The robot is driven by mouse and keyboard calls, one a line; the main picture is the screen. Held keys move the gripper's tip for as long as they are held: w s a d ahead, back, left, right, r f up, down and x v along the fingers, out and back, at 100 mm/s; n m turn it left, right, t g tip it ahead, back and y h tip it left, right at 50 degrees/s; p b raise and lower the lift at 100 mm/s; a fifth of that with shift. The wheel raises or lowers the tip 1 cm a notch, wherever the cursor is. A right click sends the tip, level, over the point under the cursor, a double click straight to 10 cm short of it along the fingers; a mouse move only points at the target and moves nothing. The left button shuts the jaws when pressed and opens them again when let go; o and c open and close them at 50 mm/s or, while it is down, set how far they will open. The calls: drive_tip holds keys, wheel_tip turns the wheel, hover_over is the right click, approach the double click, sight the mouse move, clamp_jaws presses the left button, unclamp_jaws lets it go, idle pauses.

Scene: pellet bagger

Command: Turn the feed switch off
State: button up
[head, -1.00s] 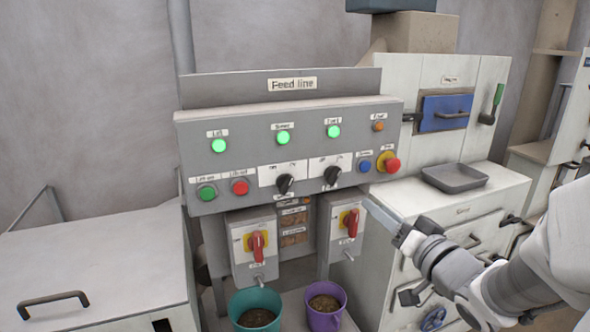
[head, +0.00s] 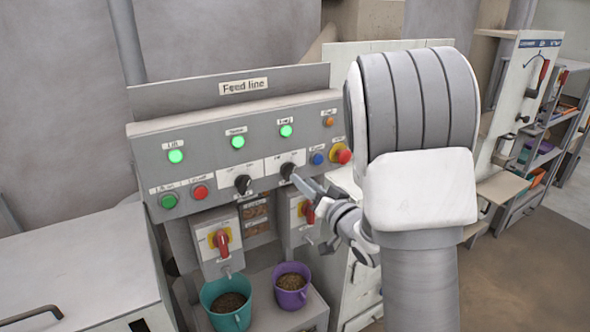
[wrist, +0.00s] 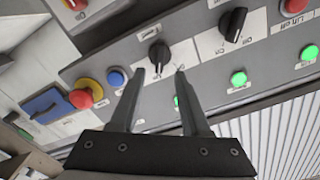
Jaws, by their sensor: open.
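The feed switch (head: 287,171) is the right one of two black rotary knobs on the grey Feed line panel (head: 205,178). In the wrist view the feed switch (wrist: 159,55) has a label reading "Feed" beside it. My gripper (head: 299,184) is open and empty, close to the panel at this knob. In the wrist view the knob lies just beyond and between the fingertips of my gripper (wrist: 159,72), seemingly not gripped. I cannot tell which mark the knob points at. The feed lamp (head: 286,131) above it glows green.
The other black knob (head: 243,184) is close on the left. A blue button (head: 317,158) and a red emergency button (head: 342,155) sit to the right. Red-handled switches (head: 221,240) and teal (head: 228,303) and purple (head: 290,288) buckets are below.

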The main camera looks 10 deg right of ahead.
sight(293, 172)
drive_tip(key=x, duration=0.5)
clamp_jaws()
idle(0.3)
